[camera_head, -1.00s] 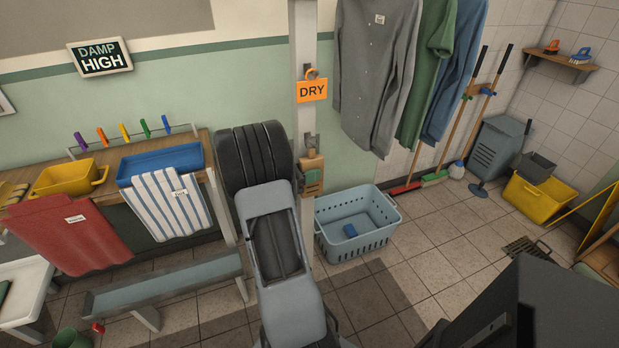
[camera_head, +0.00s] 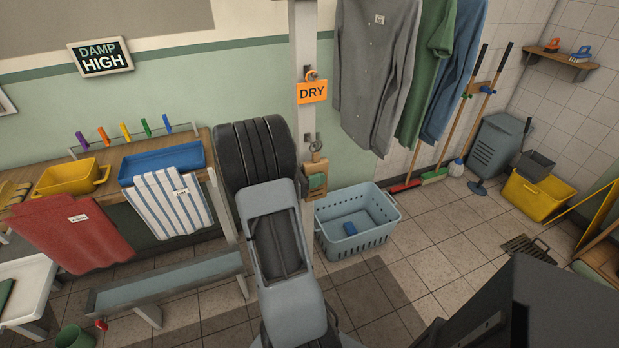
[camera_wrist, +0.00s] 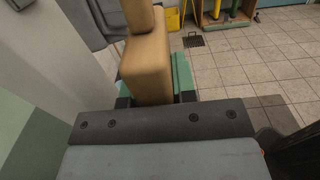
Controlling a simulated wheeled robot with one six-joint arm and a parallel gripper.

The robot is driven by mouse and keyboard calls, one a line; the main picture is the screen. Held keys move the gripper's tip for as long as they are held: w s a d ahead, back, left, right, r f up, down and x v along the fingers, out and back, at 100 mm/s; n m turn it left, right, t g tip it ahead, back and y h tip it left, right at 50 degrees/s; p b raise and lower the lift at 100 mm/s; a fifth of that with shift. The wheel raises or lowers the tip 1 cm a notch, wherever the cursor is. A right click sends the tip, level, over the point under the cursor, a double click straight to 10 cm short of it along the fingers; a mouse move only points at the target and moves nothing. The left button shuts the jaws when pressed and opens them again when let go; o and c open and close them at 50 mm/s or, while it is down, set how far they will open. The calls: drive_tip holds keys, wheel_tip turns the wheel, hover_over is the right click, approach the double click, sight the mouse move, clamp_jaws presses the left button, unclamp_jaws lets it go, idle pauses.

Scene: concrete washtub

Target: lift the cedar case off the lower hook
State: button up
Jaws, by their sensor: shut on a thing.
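The cedar case (camera_head: 318,167) is a small tan wooden block against the pale post, below the orange DRY tag. A metal hook or ring (camera_head: 316,144) shows just above it; I cannot tell whether the two still touch. In the wrist view the case (camera_wrist: 146,58) stands tall between the green finger pads. My gripper (camera_wrist: 153,84) is shut on it.
The orange DRY tag (camera_head: 312,92) hangs from the upper hook on the post (camera_head: 304,40). A blue-grey basket (camera_head: 336,240) stands on the floor to the right. Shirts (camera_head: 376,60) hang close by on the right. A bench with striped cloth (camera_head: 172,205) is at left.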

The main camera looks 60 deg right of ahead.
drive_tip(key=shift+s+a+r, duration=0.1)
drive_tip(key=shift+s+a, duration=0.25)
drive_tip(key=shift+s, duration=0.15)
drive_tip(key=s+a+p, duration=0.1)
drive_tip(key=s+a, duration=0.3)
drive_tip(key=s, duration=0.1)
drive_tip(key=shift+s+p, duration=0.3)
drive_tip(key=shift+p, duration=0.05)
